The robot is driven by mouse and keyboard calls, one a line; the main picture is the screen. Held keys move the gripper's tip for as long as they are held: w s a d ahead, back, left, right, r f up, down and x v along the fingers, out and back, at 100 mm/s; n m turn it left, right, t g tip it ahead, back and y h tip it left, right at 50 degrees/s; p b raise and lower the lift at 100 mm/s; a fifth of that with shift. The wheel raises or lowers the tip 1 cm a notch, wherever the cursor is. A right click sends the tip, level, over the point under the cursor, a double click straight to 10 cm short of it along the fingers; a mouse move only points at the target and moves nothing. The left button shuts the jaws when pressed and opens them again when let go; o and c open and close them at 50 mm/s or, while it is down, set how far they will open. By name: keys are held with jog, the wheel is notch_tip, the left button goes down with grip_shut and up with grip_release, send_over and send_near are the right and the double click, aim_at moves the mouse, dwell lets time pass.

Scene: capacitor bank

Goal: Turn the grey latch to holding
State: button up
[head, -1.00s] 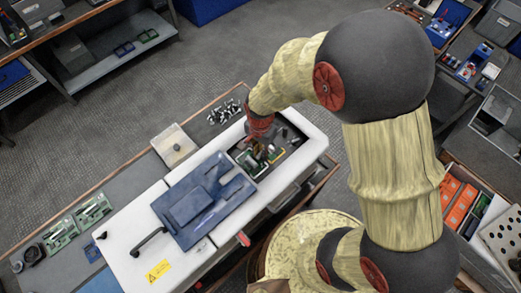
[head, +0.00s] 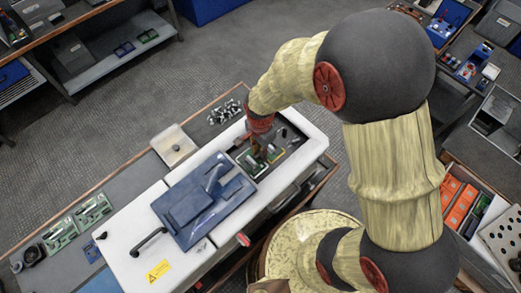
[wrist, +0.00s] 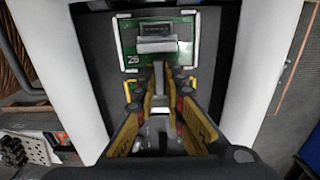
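The grey latch (wrist: 158,76) shows in the wrist view as a narrow upright bar just below a green board. My gripper (wrist: 160,96) reaches in from the bottom of that view, with its tan-padded fingers on either side of the bar. A narrow gap seems to stay between the pads and the latch; I cannot tell whether either finger touches it. In the head view my gripper (head: 258,148) points down into the dark open bay of the white cabinet. The latch itself cannot be made out there.
The green board (wrist: 129,35), marked 26, carries a grey block. The white cabinet (head: 132,222) has a blue panel (head: 185,208) beside the open bay and a black handle (head: 150,240). Pale bay walls flank my gripper closely. A square light box (head: 174,146) stands behind.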

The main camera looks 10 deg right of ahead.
jog(key=shift+o, duration=0.5)
jog(key=shift+r, duration=0.1)
notch_tip(320, 180, up, 12)
jog(key=shift+n, duration=0.3)
dwell(0.5)
